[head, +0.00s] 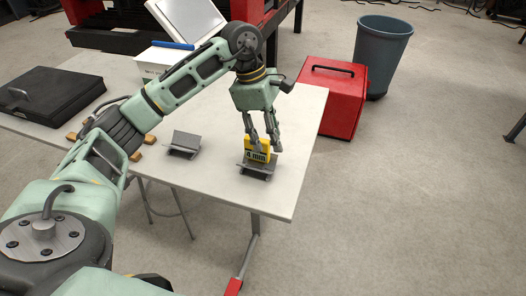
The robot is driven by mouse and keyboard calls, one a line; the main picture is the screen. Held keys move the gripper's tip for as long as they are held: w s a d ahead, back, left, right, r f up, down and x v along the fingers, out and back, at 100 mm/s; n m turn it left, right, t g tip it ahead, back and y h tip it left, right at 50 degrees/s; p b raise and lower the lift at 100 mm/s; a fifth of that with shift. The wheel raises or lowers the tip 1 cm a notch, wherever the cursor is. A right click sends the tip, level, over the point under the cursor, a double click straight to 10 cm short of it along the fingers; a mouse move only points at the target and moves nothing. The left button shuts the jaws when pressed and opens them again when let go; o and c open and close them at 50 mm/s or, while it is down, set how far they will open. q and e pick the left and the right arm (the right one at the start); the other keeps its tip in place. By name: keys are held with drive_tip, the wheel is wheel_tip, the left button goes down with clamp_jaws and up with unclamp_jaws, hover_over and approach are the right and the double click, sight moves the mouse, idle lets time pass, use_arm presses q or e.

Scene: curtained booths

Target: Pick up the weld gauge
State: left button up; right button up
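The weld gauge, a small yellow block (257,155) with "4 mm" on its face, stands upright on a grey angled metal piece (256,170) near the table's right front corner. My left gripper (266,149) points down over it, its two fingers apart and level with the gauge's upper part. The fingers partly cover the gauge, and I cannot tell whether they touch it. My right gripper is not in view.
A similar grey metal piece (184,144) sits left on the white table (215,185). A black case (48,95) lies at the table's left. A red box (328,95) and a grey bin (381,55) stand beyond the right edge. Floor to the right is clear.

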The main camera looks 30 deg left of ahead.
sight(259, 160)
use_arm(q)
drive_tip(key=a, duration=0.1)
drive_tip(key=a+y, duration=0.1)
drive_tip(key=a, duration=0.1)
drive_tip(key=shift+s+a+r, duration=0.15)
drive_tip(key=shift+a+r, duration=0.15)
drive_tip(key=shift+r, duration=0.05)
drive_tip(key=shift+s+a+f+y, duration=0.1)
drive_tip(key=shift+f+y, duration=0.1)
drive_tip(key=shift+y, duration=0.1)
drive_tip(key=f+p, duration=0.1)
drive_tip(key=f, duration=0.2)
drive_tip(key=f+p, duration=0.2)
drive_tip(key=f, duration=0.1)
drive_tip(key=shift+s+f, duration=0.2)
drive_tip(key=shift+f, duration=0.15)
drive_tip(key=shift+w+d+f, duration=0.1)
drive_tip(key=shift+d+f, duration=0.1)
drive_tip(key=shift+f, duration=0.1)
drive_tip(key=shift+c, duration=0.4)
clamp_jaws()
